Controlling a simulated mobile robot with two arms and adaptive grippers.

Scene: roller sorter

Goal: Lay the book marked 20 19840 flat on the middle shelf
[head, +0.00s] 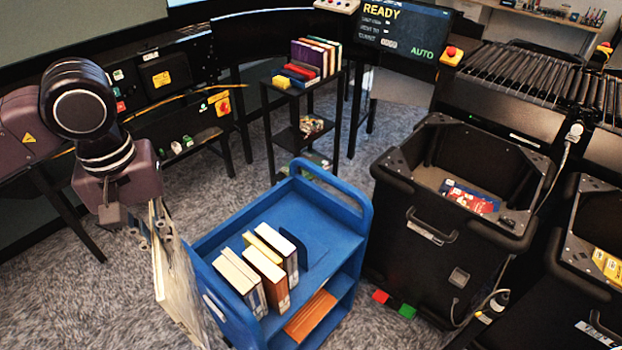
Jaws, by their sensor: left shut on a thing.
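My left gripper (150,232) is shut on a pale, cream-coloured book (180,285), which hangs down edge-on beside the left end of the blue cart (345,235). Its marking cannot be read from here. The cart's top tray carries several upright books (262,265) and a blue divider. On the cart's shelf below (345,305) lies an orange-brown book (310,316). A black shelf rack (268,125) stands behind, with books on top and small items on its middle shelf (290,142). My right gripper is not in view.
A black bin (400,235) with a red and blue item inside stands right of the cart. Another bin (570,270) holds yellow items. A roller conveyor (520,75) runs behind them. A screen (405,30) reads READY and AUTO. Carpet is clear between the cart and rack.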

